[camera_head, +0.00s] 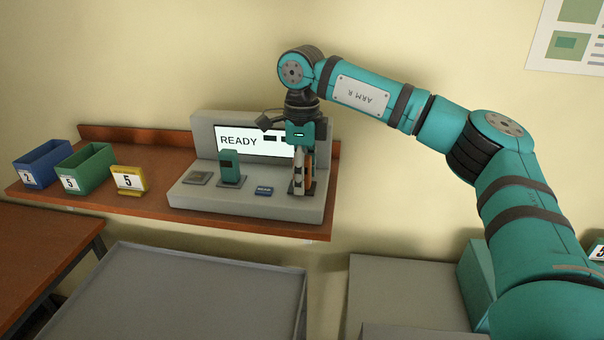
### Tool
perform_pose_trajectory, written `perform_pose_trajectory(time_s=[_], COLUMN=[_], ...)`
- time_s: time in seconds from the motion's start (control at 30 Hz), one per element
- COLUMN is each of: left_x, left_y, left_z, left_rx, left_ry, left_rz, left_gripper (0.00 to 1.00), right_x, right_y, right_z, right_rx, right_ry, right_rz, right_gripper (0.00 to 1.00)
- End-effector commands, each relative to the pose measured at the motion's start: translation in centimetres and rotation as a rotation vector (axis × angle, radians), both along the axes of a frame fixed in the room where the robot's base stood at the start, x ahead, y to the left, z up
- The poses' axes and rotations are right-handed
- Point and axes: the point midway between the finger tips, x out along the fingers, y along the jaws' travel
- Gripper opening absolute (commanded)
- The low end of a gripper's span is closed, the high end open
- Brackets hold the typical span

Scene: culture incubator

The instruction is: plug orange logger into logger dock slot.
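The logger dock (285,208) is a grey console on the wooden shelf, with a lit screen reading READY (238,141). My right gripper (302,178) points straight down over the right end of the dock. It appears shut on the orange logger (308,170), an upright narrow orange strip partly hidden by the fingers. The logger's lower end is at or just above a dark slot plate (292,188); I cannot tell whether it is seated. A teal logger (230,166) stands upright on another plate, left of the gripper. My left gripper is not in view.
Blue bin (42,165), green bin (88,170) and yellow number stand (128,181) are left on the shelf. A grey tray surface (190,295) lies below in front.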

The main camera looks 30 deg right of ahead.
Motion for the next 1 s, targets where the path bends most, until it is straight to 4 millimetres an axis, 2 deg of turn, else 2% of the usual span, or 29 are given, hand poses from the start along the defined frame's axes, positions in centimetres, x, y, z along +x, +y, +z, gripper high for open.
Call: perform_pose_trajectory(time_s=[0.27, 0.37, 0.73, 0.83, 1.0], left_x=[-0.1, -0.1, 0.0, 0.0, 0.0], left_y=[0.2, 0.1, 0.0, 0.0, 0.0], left_z=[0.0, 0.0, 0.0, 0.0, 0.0], left_rx=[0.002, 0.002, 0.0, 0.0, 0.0], left_ry=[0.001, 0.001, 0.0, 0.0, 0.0], left_rz=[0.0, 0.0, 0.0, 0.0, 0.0], left_gripper=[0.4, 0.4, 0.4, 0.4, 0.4], right_x=[0.0, 0.1, 0.1, 0.0, 0.0], right_y=[0.0, 0.0, 0.1, 0.0, 0.0], right_z=[0.5, 1.8, 9.4, 10.8, 11.9], right_rx=[0.0, 0.0, 0.001, 0.0, -0.001], right_ry=[-0.001, -0.003, -0.003, -0.001, -0.001], right_rz=[-0.001, -0.001, 0.0, 0.0, 0.0], right_gripper=[0.54, 0.54, 0.54, 0.54, 0.54])
